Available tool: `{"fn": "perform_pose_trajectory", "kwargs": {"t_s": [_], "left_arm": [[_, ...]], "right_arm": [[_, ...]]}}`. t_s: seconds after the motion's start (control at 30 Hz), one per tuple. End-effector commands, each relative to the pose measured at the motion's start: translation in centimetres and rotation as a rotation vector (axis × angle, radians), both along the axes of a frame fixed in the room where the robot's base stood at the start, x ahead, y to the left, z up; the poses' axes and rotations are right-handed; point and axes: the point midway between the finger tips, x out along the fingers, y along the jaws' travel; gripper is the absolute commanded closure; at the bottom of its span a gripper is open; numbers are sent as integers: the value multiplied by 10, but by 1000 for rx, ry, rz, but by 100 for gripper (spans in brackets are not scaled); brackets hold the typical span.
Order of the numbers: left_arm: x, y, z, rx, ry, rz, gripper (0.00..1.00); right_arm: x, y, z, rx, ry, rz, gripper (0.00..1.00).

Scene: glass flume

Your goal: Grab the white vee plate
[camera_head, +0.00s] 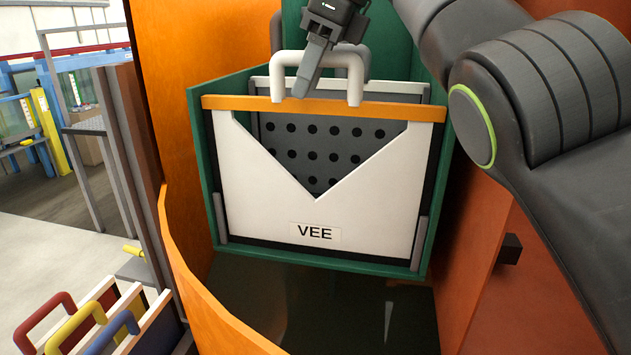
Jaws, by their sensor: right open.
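The white vee plate (262,195) stands upright in a green frame (204,170). It has a V-shaped notch, a "VEE" label, an orange top strip and a white handle (355,75) on top. Behind the notch is a dark grey panel with black holes (310,150). My right gripper (300,92) comes down from the top of the view at the handle, its fingers overlapping the handle's left part in the picture. It is open. Whether the fingers touch the handle or straddle its bar I cannot tell. My left gripper is not in view.
Orange walls (185,110) enclose the green frame on both sides, with a curved orange edge in front. At lower left, several plates with red (45,315), yellow (75,325) and blue (110,332) handles stand in a rack. My right arm fills the upper right.

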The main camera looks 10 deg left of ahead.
Motion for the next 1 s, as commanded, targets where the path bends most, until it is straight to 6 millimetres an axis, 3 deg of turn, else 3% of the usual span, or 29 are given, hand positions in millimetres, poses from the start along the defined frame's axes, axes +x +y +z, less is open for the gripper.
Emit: {"fn": "perform_pose_trajectory", "kwargs": {"t_s": [0.07,0.43,1.0], "left_arm": [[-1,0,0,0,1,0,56],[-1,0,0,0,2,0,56],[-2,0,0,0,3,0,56]], "right_arm": [[0,0,0,0,0,0,55],[0,0,0,0,0,0,100],[0,0,0,0,0,0,100]]}}
